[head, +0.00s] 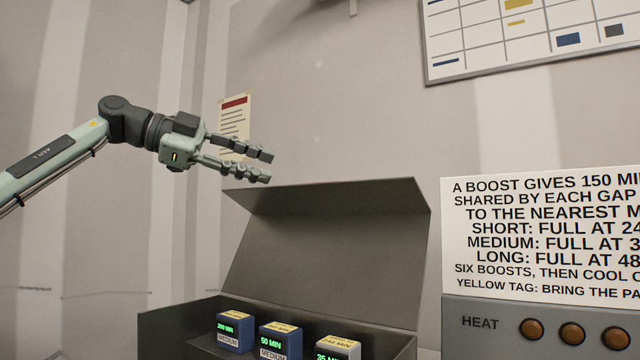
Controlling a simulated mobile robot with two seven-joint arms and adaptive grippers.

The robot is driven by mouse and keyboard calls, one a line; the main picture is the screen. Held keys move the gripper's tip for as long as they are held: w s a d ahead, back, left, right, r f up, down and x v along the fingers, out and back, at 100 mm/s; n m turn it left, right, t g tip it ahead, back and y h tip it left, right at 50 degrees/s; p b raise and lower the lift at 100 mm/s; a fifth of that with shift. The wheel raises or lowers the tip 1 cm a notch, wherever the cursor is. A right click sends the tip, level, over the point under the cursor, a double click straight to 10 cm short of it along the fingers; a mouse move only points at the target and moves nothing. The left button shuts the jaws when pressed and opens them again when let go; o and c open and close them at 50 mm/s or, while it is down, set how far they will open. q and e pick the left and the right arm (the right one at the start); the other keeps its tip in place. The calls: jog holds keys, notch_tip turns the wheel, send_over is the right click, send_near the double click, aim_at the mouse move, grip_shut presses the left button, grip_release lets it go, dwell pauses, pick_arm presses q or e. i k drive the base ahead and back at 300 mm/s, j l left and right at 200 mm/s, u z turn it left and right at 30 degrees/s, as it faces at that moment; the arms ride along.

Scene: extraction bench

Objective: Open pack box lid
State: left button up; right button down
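The pack box (160,330) is dark grey and sits at the bottom centre of the head view, its lower part cut off by the frame. Its lid (325,260) stands raised at the back, leaning slightly backward, with a folded flap along the top. Several packs show inside, among them a blue pack (235,333) marked MEDIUM. My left gripper (270,167) is open and empty, its two fingers apart. It is above the lid's upper left corner and looks clear of it. My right gripper is not in view.
A sign (545,235) with boost rules stands at the right, above a grey panel (490,322) labelled HEAT with brown round knobs. A chart board (535,40) and a paper notice (235,125) hang on the wall. The space above the box is free.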

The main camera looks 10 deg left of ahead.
aim_at(355, 250)
jog(key=i+j+z, duration=0.35)
jog(key=j, duration=1.05)
jog(key=j+z, duration=0.35)
jog(key=j, duration=1.05)
jog(key=l+z, duration=0.5)
jog(key=i+j, duration=0.05)
jog(key=j, duration=0.05)
